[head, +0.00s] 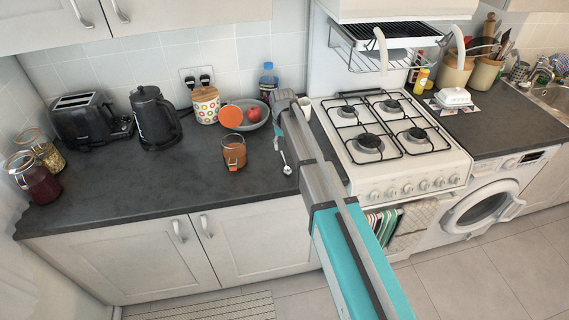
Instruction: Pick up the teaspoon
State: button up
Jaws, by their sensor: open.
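The teaspoon (286,168) is a small silver spoon lying on the dark counter, just left of my arm and right of a glass jar with orange contents. Its far end is close to my arm, and I cannot tell whether part of it is hidden. My gripper (277,128) is at the far end of the arm, above the counter by the grey bowl and beyond the teaspoon in the picture. It is open, and I see nothing held in it. My own arm hides much of it, so its fingertips are hard to make out.
The glass jar (234,152) stands left of the teaspoon. Behind it are a grey bowl (257,122) with an apple, an orange disc (231,116) and a patterned canister (206,104). The gas hob (385,140) is at the right. The front left counter is clear.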

aim_at(284, 158)
jog(key=shift+f, duration=0.1)
jog(key=shift+d+f+b, duration=0.1)
jog(key=shift+f+b, duration=2.45)
jog(key=shift+b, duration=0.1)
jog(key=shift+c, duration=0.2)
grip_shut()
